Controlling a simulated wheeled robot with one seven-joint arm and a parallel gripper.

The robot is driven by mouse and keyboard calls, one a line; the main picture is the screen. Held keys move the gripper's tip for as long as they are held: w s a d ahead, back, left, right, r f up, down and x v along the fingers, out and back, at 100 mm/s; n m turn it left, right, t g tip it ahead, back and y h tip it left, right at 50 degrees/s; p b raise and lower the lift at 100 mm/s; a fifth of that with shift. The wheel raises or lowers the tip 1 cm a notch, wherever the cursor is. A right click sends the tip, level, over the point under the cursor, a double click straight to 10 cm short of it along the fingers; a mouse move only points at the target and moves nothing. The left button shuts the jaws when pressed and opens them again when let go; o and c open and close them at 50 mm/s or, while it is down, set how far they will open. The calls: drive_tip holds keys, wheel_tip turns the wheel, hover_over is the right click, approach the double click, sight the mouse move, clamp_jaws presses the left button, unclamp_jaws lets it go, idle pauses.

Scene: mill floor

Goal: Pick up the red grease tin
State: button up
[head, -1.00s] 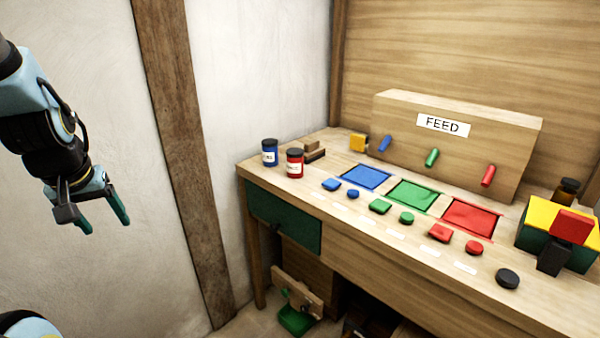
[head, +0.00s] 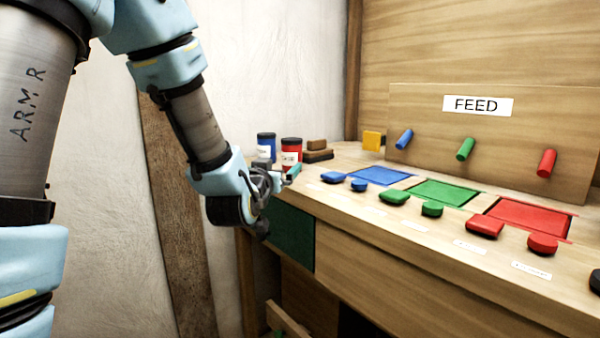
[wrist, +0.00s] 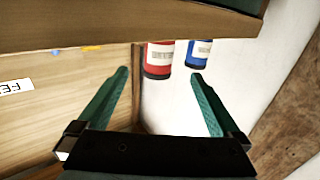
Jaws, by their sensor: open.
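The red grease tin (head: 292,147), with a dark lid and a white label, stands upright at the left end of the bench. My gripper (head: 278,169) is open and empty in front of it, and its fingers partly cover the tin's lower part in the head view. In the wrist view, where the scene appears upside down, the red tin (wrist: 158,62) shows beyond the open fingertips, roughly between them. My gripper (wrist: 160,74) appears short of the tin, with no contact visible.
A blue tin (head: 266,146) stands close left of the red one. Brown blocks (head: 317,152) lie just right of it. Blue, green and red buttons and panels line the bench top (head: 330,203). The FEED box (head: 480,135) stands behind them. The wall is at the left.

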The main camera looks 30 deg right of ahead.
sight(289, 157)
drive_tip(key=x, duration=0.5)
drive_tip(key=shift+d+r+p, duration=0.15)
drive_tip(key=shift+d+p, duration=0.1)
drive_tip(key=shift+p, duration=0.1)
drive_tip(key=x, duration=0.5)
drive_tip(key=shift+w+d+p, duration=0.15)
drive_tip(key=shift+w+p, duration=0.15)
clamp_jaws()
